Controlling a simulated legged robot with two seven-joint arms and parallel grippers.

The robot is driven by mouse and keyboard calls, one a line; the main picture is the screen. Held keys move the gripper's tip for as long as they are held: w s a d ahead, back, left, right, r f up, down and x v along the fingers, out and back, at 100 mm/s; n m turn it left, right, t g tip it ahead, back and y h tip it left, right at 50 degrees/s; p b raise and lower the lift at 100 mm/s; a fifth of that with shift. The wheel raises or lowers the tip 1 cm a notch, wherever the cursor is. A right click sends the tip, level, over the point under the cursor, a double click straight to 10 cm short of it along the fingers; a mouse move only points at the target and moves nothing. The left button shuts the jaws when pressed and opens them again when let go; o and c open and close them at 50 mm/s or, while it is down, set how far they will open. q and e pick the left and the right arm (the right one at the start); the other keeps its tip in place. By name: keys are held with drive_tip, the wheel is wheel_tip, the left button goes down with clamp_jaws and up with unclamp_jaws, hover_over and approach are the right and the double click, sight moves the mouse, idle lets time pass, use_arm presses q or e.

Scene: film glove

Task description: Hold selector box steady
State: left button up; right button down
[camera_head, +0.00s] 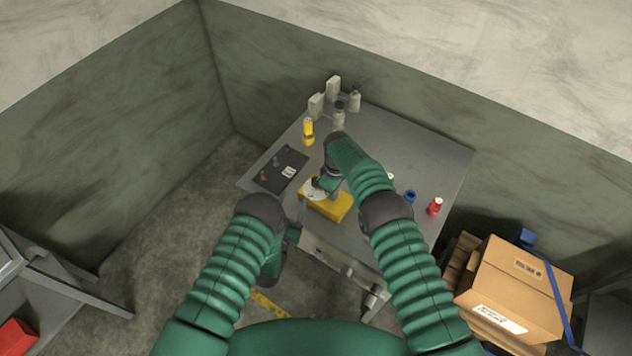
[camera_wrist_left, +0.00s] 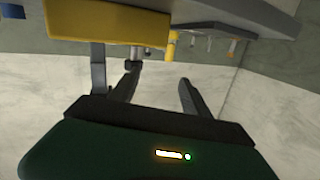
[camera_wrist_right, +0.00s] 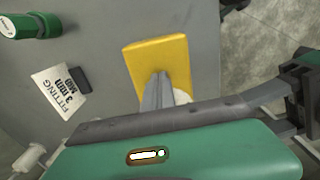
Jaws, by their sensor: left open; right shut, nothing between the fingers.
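The selector box, a yellow block (camera_head: 338,208), sits near the front edge of the grey table, with a white round part (camera_head: 313,189) at its top left. It also shows in the left wrist view (camera_wrist_left: 108,20) and the right wrist view (camera_wrist_right: 150,55). My right gripper (camera_wrist_right: 162,76) is shut and empty, its fingers over the box in that view; I cannot tell whether they touch it. The right arm hides part of the box in the head view. My left gripper (camera_wrist_left: 158,74) is open and empty, low at the table's front edge, near the box.
Grey fixtures (camera_head: 334,90) stand at the back. A blue part (camera_head: 409,196) and red part (camera_head: 435,206) stand right. A cardboard box (camera_head: 515,290) is beside the table. A printed card (camera_wrist_right: 60,92) shows too.

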sight(314, 186)
use_arm(q)
drive_tip(key=s+d+h, duration=0.2)
drive_tip(key=d, duration=0.1)
drive_tip(key=shift+s+d+r, duration=0.1)
drive_tip(key=shift+s+d, duration=0.2)
drive_tip(key=shift+s, duration=0.1)
drive_tip(key=x, duration=1.1)
drive_tip(key=shift+w+r, duration=0.1)
drive_tip(key=shift+r, duration=0.1)
clamp_jaws()
